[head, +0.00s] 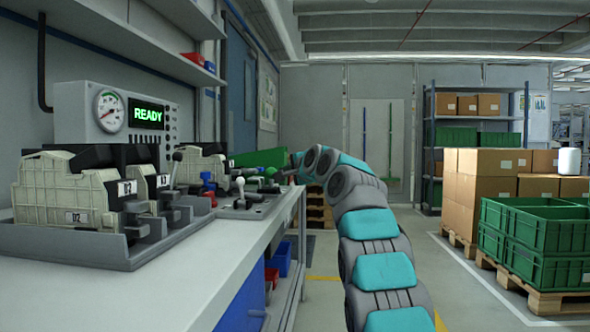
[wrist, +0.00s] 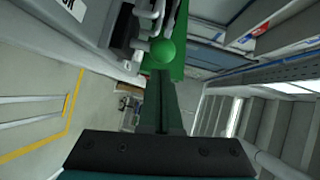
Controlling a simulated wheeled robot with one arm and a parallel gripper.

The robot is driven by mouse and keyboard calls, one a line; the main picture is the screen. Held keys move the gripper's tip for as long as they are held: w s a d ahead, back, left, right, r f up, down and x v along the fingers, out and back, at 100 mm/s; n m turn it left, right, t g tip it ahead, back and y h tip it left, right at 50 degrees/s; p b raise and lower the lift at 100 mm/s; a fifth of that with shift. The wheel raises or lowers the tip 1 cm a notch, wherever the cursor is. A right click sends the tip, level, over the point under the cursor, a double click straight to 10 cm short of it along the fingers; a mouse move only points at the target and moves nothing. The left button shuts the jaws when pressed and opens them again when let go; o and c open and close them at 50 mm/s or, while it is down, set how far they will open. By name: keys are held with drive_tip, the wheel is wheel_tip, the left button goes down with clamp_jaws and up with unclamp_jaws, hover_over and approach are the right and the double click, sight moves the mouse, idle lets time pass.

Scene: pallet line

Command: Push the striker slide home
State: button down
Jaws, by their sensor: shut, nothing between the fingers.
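My gripper (head: 285,173) is at the end of the arm over the far end of the bench, small and partly hidden in the head view. In the wrist view its dark fingers (wrist: 163,100) are together with nothing held. A green ball knob (wrist: 162,50) shows just beyond the fingertips; I cannot tell whether they touch. It sits beside a grey housing (wrist: 85,22) and a green part. In the head view a green knob (head: 270,171) shows near my gripper, by a plate with levers (head: 245,205). I cannot tell which part is the striker slide.
Pale cased units (head: 65,192) stand in a grey tray (head: 60,245) on the bench (head: 205,285). A gauge box (head: 125,115) reading READY stands behind. A green bin (head: 258,157) is near my gripper. Green crates (head: 535,230) and cartons stand on pallets right; the floor between is clear.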

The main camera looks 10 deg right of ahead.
sight(264, 189)
drive_tip(key=shift+w+a, duration=0.15)
drive_tip(key=shift+a, duration=0.1)
drive_tip(key=shift+a, duration=0.1)
drive_tip(key=a+p, duration=0.2)
drive_tip(key=w+a+p, duration=0.1)
drive_tip(key=a, duration=0.1)
drive_tip(key=shift+w+a+r+p, duration=0.15)
drive_tip(key=shift+w+r+p, duration=0.05)
drive_tip(key=shift+p, duration=0.2)
drive_tip(key=shift+w+a+f, duration=0.15)
drive_tip(key=shift+a+f, duration=0.05)
drive_tip(key=shift+a, duration=0.3)
